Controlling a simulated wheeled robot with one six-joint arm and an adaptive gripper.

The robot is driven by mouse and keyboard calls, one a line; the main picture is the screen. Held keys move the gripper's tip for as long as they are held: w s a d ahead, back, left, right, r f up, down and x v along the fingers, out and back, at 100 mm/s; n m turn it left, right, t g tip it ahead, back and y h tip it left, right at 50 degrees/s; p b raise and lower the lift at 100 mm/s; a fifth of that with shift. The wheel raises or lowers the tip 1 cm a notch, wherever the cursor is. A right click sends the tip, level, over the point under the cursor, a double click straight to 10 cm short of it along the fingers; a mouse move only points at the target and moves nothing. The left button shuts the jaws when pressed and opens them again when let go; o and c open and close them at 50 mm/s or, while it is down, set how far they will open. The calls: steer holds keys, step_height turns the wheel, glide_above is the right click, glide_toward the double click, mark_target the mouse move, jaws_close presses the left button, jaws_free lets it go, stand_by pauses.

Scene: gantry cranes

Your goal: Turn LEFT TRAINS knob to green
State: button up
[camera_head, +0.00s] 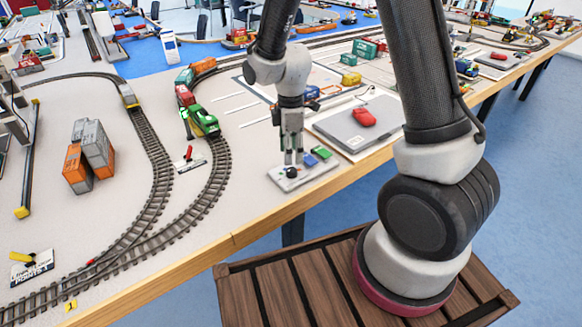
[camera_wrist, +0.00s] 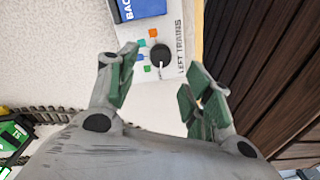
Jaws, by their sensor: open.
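The LEFT TRAINS panel (camera_wrist: 174,20) is a light plate near the table edge; it also shows in the head view (camera_head: 318,172). Its knob (camera_wrist: 160,54) is dark and round, with a pale pointer mark toward the bottom of the wrist picture. Small coloured squares, among them an orange one (camera_wrist: 153,33) and a green one (camera_wrist: 141,43), sit around the knob's left side. In the head view the knob (camera_head: 291,172) is just under my gripper (camera_head: 291,157). My gripper (camera_wrist: 160,72) is open, fingers pointing down, with the knob showing between and beyond the fingertips.
A blue BACK button (camera_wrist: 140,8) sits beside the knob on the same panel. Curved tracks (camera_head: 205,185) with a green locomotive (camera_head: 203,121) run to the left. The wooden table edge (camera_head: 250,232) is close.

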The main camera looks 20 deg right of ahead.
mark_target(292, 170)
step_height(292, 170, down, 6)
steer(key=shift+s, duration=0.15)
steer(key=c, duration=1)
